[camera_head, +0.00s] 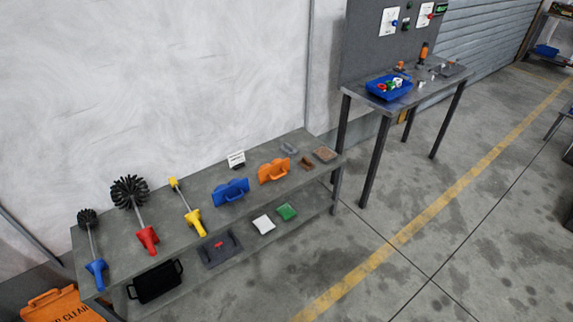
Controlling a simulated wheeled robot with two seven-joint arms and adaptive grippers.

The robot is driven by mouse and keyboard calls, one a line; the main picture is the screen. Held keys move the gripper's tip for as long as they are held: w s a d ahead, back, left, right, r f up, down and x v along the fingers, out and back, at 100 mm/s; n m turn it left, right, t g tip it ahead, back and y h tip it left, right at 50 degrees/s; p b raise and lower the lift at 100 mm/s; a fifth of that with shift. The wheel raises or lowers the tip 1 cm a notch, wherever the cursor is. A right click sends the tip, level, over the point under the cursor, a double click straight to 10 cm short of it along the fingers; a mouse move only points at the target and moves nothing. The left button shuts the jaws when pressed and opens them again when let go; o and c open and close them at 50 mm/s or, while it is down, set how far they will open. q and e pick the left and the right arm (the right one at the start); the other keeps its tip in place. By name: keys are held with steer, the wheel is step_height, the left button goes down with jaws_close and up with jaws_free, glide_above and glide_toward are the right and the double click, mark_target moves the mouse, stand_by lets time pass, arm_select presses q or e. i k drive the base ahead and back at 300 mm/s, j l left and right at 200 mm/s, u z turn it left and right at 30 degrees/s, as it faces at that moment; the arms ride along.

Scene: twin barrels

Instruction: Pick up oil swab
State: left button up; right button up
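Three long-handled tools lie in a row on the left part of the grey bench's top. One has a blue handle (96,268) and a small black bristle head. One has a red handle (148,238) and a larger black bristle head. The third, a yellow-handled tool (187,207), has a thin rod and a small yellow head. No label tells which is the oil swab; the yellow one looks most like a swab. Neither of my grippers is in view.
The grey bench (208,222) stands against a white wall. It also bears a blue holder (231,192), an orange holder (273,170) and small blocks. An orange sign (62,306) is at lower left. A tall table (420,90) with a blue bin stands farther right. Floor right of the bench is clear.

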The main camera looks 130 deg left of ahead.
mark_target(306, 164)
steer(key=u, duration=4.15)
steer(key=i+l+z, duration=0.1)
steer(key=i+l, duration=0.15)
steer(key=i, duration=0.35)
steer(key=i+l, duration=0.25)
steer(key=i, duration=0.3)
steer(key=i+l+z, duration=0.15)
steer(key=i, duration=0.45)
steer(key=i+l, duration=0.2)
steer(key=i, duration=0.4)
steer(key=l+z, duration=0.05)
